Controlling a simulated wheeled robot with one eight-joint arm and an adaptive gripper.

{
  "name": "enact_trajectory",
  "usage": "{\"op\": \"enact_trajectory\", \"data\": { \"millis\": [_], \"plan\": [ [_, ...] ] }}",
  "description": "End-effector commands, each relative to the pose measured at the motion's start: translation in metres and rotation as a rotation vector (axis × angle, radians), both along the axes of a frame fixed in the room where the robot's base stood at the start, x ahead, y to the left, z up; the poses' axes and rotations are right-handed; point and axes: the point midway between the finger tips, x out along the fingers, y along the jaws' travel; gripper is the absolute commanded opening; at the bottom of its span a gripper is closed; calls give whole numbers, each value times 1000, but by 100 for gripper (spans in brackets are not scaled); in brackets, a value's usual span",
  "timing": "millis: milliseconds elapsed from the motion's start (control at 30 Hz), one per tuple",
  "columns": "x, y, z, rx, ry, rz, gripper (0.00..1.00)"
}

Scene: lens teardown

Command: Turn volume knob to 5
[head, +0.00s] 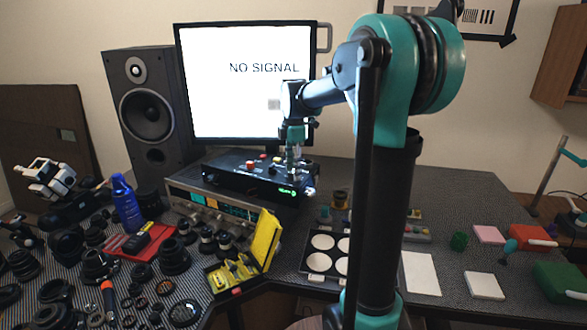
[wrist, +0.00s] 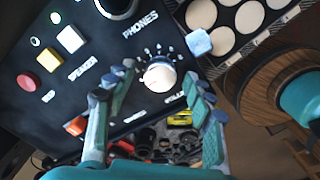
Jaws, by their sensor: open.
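The volume knob (wrist: 158,77) is a round white dial on the black control box, with tick marks around it and a partly hidden VOLUME label beside it. No numbers are readable at the ticks. My gripper (wrist: 163,84) is open, with one finger on each side of the knob in the wrist view. I see a gap on both sides; how far down the fingers reach is unclear. In the head view my gripper (head: 294,168) points down over the right end of the black box (head: 240,181), and the knob is hidden there.
A red button (wrist: 26,83), a yellow button (wrist: 49,60) and a white button (wrist: 70,39) share the panel. A monitor (head: 240,110) stands behind the box, a speaker (head: 150,115) at the left. Lens parts and a yellow case (head: 264,240) crowd the table in front.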

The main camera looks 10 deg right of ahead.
Motion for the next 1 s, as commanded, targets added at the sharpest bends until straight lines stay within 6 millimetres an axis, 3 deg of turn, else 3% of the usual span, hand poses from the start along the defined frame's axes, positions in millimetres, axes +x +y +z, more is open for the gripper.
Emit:
{"op": "enact_trajectory", "data": {
  "millis": [33, 433, 767, 1000],
  "plan": [
    [0, 0, 0, 0, 0, 0, 52],
    [0, 0, 0, 0, 0, 0, 3],
    [0, 0, 0, 0, 0, -50, 3],
    [0, 0, 0, 0, 0, -200, 3]
  ]
}}
